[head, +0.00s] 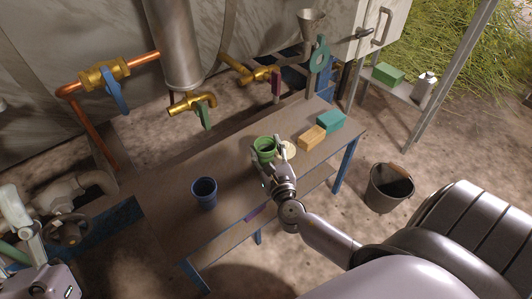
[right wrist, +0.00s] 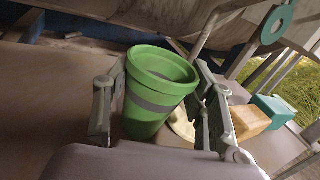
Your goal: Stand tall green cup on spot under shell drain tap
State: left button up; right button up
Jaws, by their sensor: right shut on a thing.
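The tall green cup (head: 264,147) with a grey band is over the workbench (head: 232,185), right of its middle. My right gripper (head: 268,152) is shut on it. The right wrist view shows the cup (right wrist: 156,95) upright or slightly tilted between the two fingers. I cannot tell whether its base touches the bench. A brass tap with a green handle (head: 192,102) hangs below the vertical metal shell (head: 174,45), behind the bench and left of the cup. I cannot make out a marked spot below it. Part of my left gripper (head: 16,212) shows at the left edge; its opening is unclear.
A blue cup (head: 204,193) stands on the bench's front left. A pale round disc (head: 288,150), an orange-tan block (head: 312,137) and a teal block (head: 330,122) lie right of the green cup. A blue-handled valve (head: 108,80) is at upper left. A bucket (head: 389,188) stands on the ground.

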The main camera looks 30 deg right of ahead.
jog(key=c, duration=0.6)
jog(key=shift+o, duration=0.2)
